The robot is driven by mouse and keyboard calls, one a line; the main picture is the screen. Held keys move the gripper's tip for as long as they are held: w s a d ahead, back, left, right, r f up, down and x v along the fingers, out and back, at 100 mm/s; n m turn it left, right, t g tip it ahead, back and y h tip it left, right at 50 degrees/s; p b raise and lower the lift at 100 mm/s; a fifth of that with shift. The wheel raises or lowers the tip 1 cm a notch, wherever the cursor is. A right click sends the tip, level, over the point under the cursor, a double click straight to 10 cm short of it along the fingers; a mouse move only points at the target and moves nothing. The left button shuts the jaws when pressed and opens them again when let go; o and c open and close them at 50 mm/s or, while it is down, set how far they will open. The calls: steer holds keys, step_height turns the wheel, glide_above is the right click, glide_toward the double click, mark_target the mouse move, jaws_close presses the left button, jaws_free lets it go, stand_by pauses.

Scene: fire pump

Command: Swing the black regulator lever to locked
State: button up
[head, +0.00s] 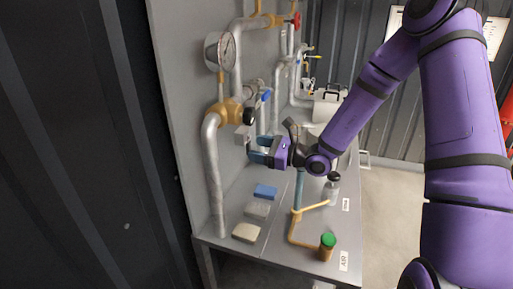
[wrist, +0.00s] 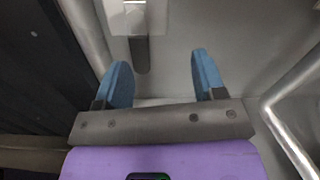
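The black lever (wrist: 141,55) hangs straight down from a light grey box (wrist: 130,18) in the wrist view. The box also shows in the head view (head: 242,134), beside the brass-coloured fitting. My gripper (wrist: 162,65) is open, with its two blue fingers apart and nothing held. In the wrist view the lever lies between the fingers, closer to the left one, with no visible contact. How far it is ahead of the fingertips I cannot tell. In the head view my gripper (head: 256,149) is just right of and below the box, and the lever is hard to make out.
A round gauge (head: 220,50) and a thick grey pipe (head: 213,175) stand by the panel. A blue-handled valve (head: 266,95) is above my gripper.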

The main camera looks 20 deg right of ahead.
steer(key=shift+w+a+r, duration=0.25)
steer(key=shift+a, duration=0.4)
steer(key=c, duration=0.3)
steer(key=shift+s+a, duration=0.1)
steer(key=shift+a, duration=0.05)
steer(key=shift+c, duration=1)
steer(key=o, duration=0.5)
steer(key=shift+w+d+f+v, duration=0.1)
steer(key=shift+w+f+v, duration=0.1)
steer(key=shift+v, duration=1.95)
steer(key=shift+w+d+f+v, duration=0.1)
steer(key=shift+f+v, duration=0.1)
steer(key=shift+v, duration=2)
steer(key=shift+w+d+f+v, duration=0.1)
steer(key=shift+f+v, duration=0.1)
steer(key=shift+v, duration=1.95)
